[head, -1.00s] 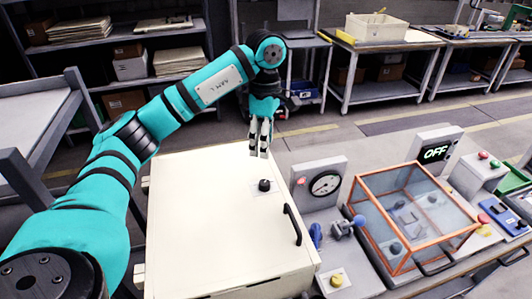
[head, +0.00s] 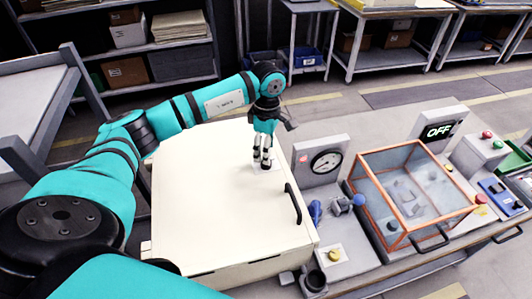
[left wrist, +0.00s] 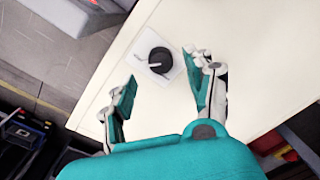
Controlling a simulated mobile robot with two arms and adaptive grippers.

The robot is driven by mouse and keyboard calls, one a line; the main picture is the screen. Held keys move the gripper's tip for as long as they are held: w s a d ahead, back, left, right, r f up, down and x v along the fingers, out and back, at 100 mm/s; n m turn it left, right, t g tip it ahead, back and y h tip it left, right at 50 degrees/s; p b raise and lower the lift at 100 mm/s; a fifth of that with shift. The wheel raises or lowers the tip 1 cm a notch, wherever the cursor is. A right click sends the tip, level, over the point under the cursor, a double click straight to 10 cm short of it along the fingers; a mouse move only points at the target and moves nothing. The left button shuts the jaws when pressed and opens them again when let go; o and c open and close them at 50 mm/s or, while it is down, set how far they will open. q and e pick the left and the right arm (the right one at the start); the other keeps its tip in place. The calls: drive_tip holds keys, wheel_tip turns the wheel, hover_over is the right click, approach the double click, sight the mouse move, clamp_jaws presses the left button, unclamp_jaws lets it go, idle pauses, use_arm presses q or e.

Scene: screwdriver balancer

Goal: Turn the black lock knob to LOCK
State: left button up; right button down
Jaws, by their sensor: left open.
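The black lock knob (left wrist: 160,60) stands on a pale label plate on the cream cabinet top (head: 215,215). In the left wrist view its white pointer mark aims left in the picture; the plate's small print is too small to read. My left gripper (head: 265,163) points down over the knob, which its fingers mostly hide in the head view. In the left wrist view the left gripper (left wrist: 162,75) is open, one finger on each side of the knob, with gaps to it. My right gripper is out of view.
A black handle (head: 293,214) is on the cabinet. The cabinet top around the knob is clear.

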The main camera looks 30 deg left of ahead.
use_arm(q)
wheel_tip(320, 180, down, 3)
drive_tip(key=shift+s+f+p, duration=0.15)
drive_tip(key=shift+f+p, duration=0.05)
drive_tip(key=shift+p, duration=0.25)
drive_tip(key=shift+f, duration=0.4)
drive_tip(key=c, duration=0.3)
clamp_jaws()
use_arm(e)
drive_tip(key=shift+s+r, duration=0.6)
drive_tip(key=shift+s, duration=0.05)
